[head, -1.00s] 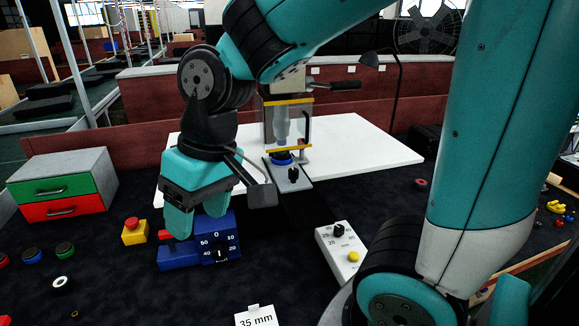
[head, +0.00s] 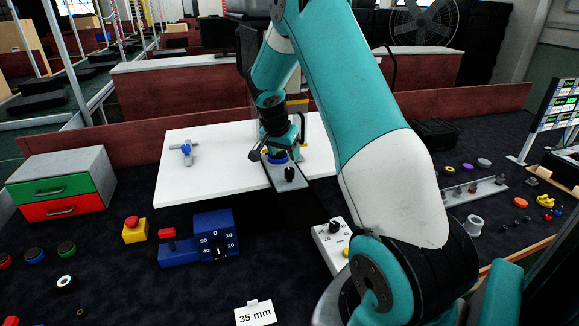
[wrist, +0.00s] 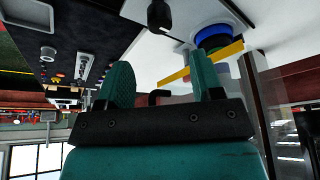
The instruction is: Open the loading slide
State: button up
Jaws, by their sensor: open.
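The loading station stands on the white board, with a grey base plate (head: 287,178), a black knob (head: 289,174) and a blue round seat (head: 277,158). My gripper (head: 290,138) is in front of its upper part and hides most of it. In the wrist view, which is upside down, my open gripper (wrist: 162,78) has its two teal fingers apart. A short black bent handle (wrist: 159,97) shows between them, apparently not gripped. A yellow strip (wrist: 203,62) and the blue seat (wrist: 216,36) lie just beyond the fingers. I cannot tell the slide's position.
The white board (head: 205,190) has free room at left around a small blue-and-grey part (head: 186,150). In front are a blue dial box (head: 213,235), a yellow button box (head: 135,230) and a white control box (head: 329,238). A drawer unit (head: 62,183) stands left.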

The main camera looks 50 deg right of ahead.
aim_at(289, 170)
jog(key=p+x, duration=0.2)
jog(key=x, duration=0.7)
jog(key=shift+f+p, duration=0.25)
jog(key=shift+p, duration=0.05)
grip_shut()
